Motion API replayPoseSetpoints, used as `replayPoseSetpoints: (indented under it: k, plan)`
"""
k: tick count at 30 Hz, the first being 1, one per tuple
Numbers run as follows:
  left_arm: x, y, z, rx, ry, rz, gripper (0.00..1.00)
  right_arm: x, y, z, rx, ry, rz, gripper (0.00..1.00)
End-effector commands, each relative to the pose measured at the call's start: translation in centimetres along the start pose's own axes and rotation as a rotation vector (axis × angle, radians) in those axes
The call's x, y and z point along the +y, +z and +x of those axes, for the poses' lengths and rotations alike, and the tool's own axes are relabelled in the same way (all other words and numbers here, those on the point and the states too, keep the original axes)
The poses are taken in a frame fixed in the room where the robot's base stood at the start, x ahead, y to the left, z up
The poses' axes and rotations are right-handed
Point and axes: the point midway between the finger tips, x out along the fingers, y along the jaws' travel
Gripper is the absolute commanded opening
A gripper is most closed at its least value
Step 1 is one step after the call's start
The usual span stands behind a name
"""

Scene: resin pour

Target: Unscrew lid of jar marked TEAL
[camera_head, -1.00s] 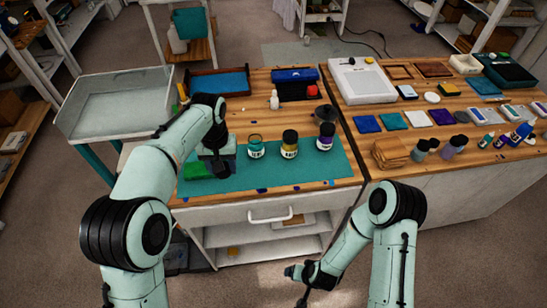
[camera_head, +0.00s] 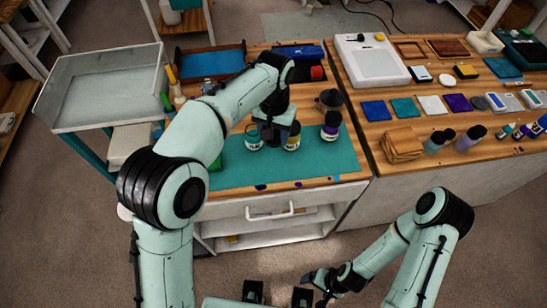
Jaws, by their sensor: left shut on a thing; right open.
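Three small jars stand in a row on the teal mat (camera_head: 230,176): a left jar (camera_head: 253,140) with a pale label, a middle jar (camera_head: 291,143) with yellow, and a right jar (camera_head: 332,129) with a dark top and purple band. The left one showed a teal top earlier; the lettering is too small to read. My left gripper (camera_head: 277,135) is low at the left and middle jars, shut on what seems a jar lid. It hides their tops, so I cannot tell which lid. My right gripper (camera_head: 316,283) is open and empty, in front of the bench.
A blue-bottomed tray (camera_head: 244,50) lies at the back left, and a dark round object (camera_head: 330,98) behind the right jar. The right bench holds colour tiles (camera_head: 405,110), wooden coasters (camera_head: 402,143) and bottles (camera_head: 470,137).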

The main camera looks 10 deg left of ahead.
Motion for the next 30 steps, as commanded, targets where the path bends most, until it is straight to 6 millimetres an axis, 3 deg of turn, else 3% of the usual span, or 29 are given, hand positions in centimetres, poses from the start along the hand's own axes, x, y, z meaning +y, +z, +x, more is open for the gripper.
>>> replayPoseSetpoints:
  k: [1, 6, 14, 21, 30]
  plan:
    - [0.0, 0.1, 1.7, -0.006, -0.001, 0.000, 0.17, 0.2, 0.1, 0.5, -0.002, 0.001, 0.001, 0.87]
    - [0.0, 0.0, 5.0, -0.002, 0.000, -0.001, 0.17, 0.5, 0.3, 1.1, -0.004, 0.002, 0.001, 0.87]
    - [0.0, 0.0, 7.4, -0.001, 0.000, -0.001, 0.17, 0.6, 0.3, 1.4, -0.005, 0.002, 0.002, 0.87]
    - [0.0, 0.0, 11.4, -0.002, 0.000, -0.001, 0.17, 0.8, 0.5, 1.9, -0.008, 0.003, 0.003, 0.87]
    - [0.0, -0.1, 12.0, 0.001, 0.000, -0.001, 0.17, 0.8, 0.5, 1.9, -0.008, 0.004, 0.003, 0.87]
